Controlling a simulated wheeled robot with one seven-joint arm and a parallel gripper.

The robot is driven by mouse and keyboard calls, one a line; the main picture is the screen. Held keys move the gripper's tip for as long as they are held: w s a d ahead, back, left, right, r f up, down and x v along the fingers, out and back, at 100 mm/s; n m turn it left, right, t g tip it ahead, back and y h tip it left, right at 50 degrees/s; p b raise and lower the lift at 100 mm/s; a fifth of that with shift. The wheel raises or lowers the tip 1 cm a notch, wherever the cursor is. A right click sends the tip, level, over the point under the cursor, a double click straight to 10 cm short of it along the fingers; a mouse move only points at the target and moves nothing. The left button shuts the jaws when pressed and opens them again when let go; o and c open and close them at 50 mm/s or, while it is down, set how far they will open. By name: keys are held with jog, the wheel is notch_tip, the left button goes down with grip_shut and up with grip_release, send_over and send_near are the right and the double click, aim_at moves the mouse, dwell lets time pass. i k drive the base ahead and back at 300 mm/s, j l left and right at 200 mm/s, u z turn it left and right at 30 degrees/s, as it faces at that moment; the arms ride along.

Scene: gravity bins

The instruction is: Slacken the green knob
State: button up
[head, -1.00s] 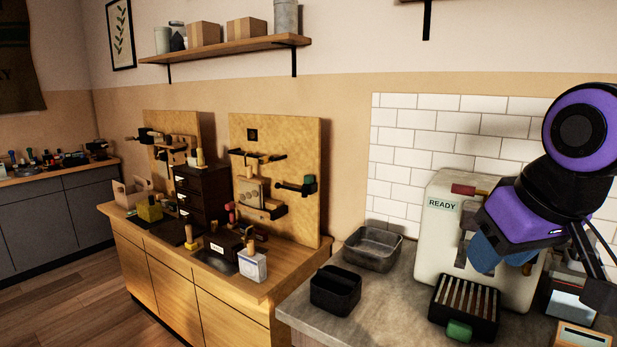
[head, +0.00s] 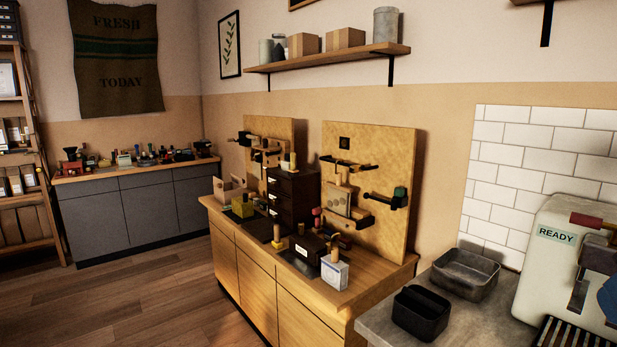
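A dark green knob (head: 401,193) sits at the right end of a short black rod on the right wooden board (head: 398,142), which stands upright at the back of the wooden counter. A smaller green-tinged cap may show elsewhere, too small to tell. My gripper is not in this view, so its state and its distance from the knob are hidden.
The wooden counter (head: 345,308) holds a dark drawer unit (head: 291,195), a white box (head: 334,274) and a yellow block (head: 242,206). A grey worktop at right holds a metal tray (head: 465,274), a black bin (head: 420,312) and a white machine (head: 556,262). The floor (head: 150,290) at left is clear.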

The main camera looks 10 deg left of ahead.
aim_at(398, 192)
jog(key=z, duration=0.25)
jog(key=i+j+z, duration=0.15)
jog(key=z, duration=0.15)
jog(key=j+z, duration=0.3)
jog(key=i+j+z, duration=0.15)
jog(key=j+z, duration=0.2)
jog(key=i+j+z, duration=0.15)
jog(key=j, duration=1.25)
jog(key=j+z, duration=0.15)
jog(key=j, duration=1.25)
jog(key=i, duration=0.05)
